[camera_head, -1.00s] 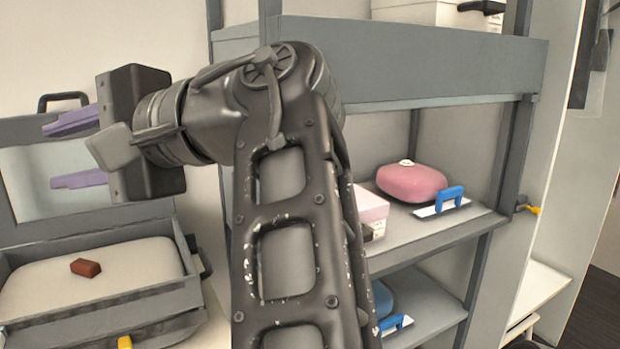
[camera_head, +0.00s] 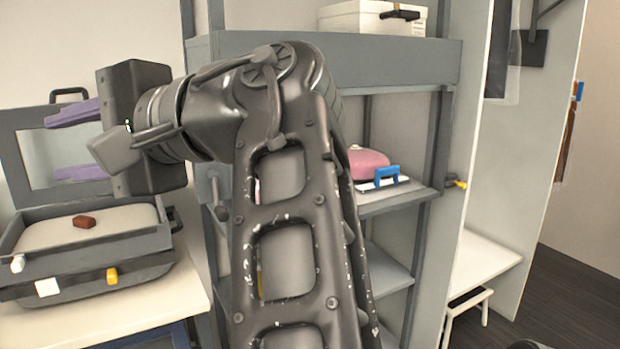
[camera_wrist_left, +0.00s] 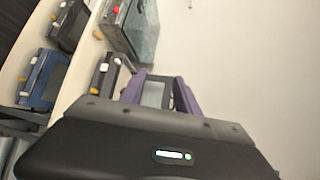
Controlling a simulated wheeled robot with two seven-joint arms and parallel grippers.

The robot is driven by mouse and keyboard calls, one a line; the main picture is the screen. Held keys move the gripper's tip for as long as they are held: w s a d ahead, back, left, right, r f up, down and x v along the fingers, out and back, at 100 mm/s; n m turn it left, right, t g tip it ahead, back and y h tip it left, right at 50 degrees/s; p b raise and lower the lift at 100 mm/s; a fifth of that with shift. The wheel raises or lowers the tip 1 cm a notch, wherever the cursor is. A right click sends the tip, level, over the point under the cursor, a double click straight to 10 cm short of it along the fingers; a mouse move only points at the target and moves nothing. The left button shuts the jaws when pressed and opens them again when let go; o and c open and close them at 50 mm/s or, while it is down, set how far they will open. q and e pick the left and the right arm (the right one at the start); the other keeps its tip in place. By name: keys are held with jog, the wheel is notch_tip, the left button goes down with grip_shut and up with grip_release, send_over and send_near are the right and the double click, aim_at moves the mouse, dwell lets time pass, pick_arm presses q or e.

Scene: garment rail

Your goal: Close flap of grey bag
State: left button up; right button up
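The grey bag (camera_head: 140,264) is an open grey case on a white surface at the left of the head view. Its flap (camera_head: 14,165) stands up at the back, with a black handle on top. A brown block (camera_head: 84,221) lies on the pale padding inside. My left gripper (camera_head: 48,147) has purple fingers spread apart and empty, in front of the raised flap in the picture. I cannot tell whether they touch it. The fingers also show in the left wrist view (camera_wrist_left: 160,82). My left arm hides the middle of the head view. My right gripper is not in view.
A grey shelf rack (camera_head: 345,58) stands right of the bag. It holds a pink rounded item (camera_head: 368,161) with a blue-handled tool (camera_head: 386,175), and a white box (camera_head: 372,18) on top. A white bench (camera_head: 480,262) is further right. Several cases show in the left wrist view.

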pick_arm(q)
jog(key=w+d+f+m+t+h, duration=0.2)
jog(key=w+d+f+t, duration=0.1)
jog(key=w+f, duration=0.55)
jog(key=w+d+f+m+t+h, duration=0.1)
jog(key=w+d+f+t+h, duration=0.25)
jog(key=w, duration=0.85)
jog(key=w+f+g+h+p, duration=0.15)
jog(key=w+f, duration=0.25)
jog(key=f, duration=1.2)
jog(key=w+f+h+p, duration=0.1)
jog(key=w+f+h, duration=0.2)
jog(key=f, duration=1.4)
jog(key=s+d+f+n+g+h+p, duration=0.1)
jog(key=s+f+g, duration=0.1)
jog(key=s+f, duration=0.55)
jog(key=s+d+f+n+g+h, duration=0.15)
jog(key=s+f, duration=0.25)
jog(key=f, duration=0.7)
jog(key=s+f+n+g+h+p, duration=0.1)
jog(key=s+f+g+h, duration=0.1)
jog(key=s+f, duration=0.5)
jog(key=s+d+f+n+g+h+p, duration=0.1)
jog(key=s+d+f+n+h, duration=0.1)
jog(key=s, duration=0.7)
jog(key=s+d+f+n+g+h+p, duration=0.2)
jog(key=s+d+n, duration=0.3)
jog(key=s, duration=0.4)
jog(key=shift+d+h, duration=0.15)
jog(key=shift+h, duration=0.3)
